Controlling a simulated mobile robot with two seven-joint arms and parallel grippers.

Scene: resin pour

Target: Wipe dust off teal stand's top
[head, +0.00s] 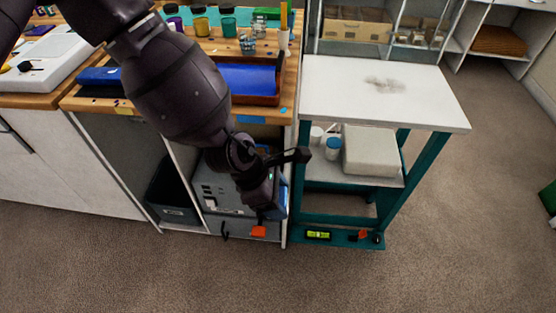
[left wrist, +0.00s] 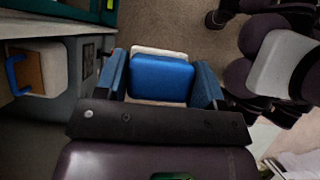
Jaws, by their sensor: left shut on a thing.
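The teal stand (head: 395,165) is at the right of the head view, with a pale flat top (head: 330,90). A grey-brown patch of dust (head: 385,84) lies on the far part of that top. My left gripper (head: 264,208) hangs low, left of the stand and below its top, in front of the workbench shelves. In the left wrist view my left gripper (left wrist: 162,88) is shut on a blue pad (left wrist: 162,78) with a whitish edge, held between its two fingers. The pad is hard to make out in the head view. My right gripper is not seen.
The stand's lower shelf holds a pale box (head: 370,151) and a blue-and-white jar (head: 333,148). A green level (head: 318,235) lies on its bottom board. Carpet is clear in front.

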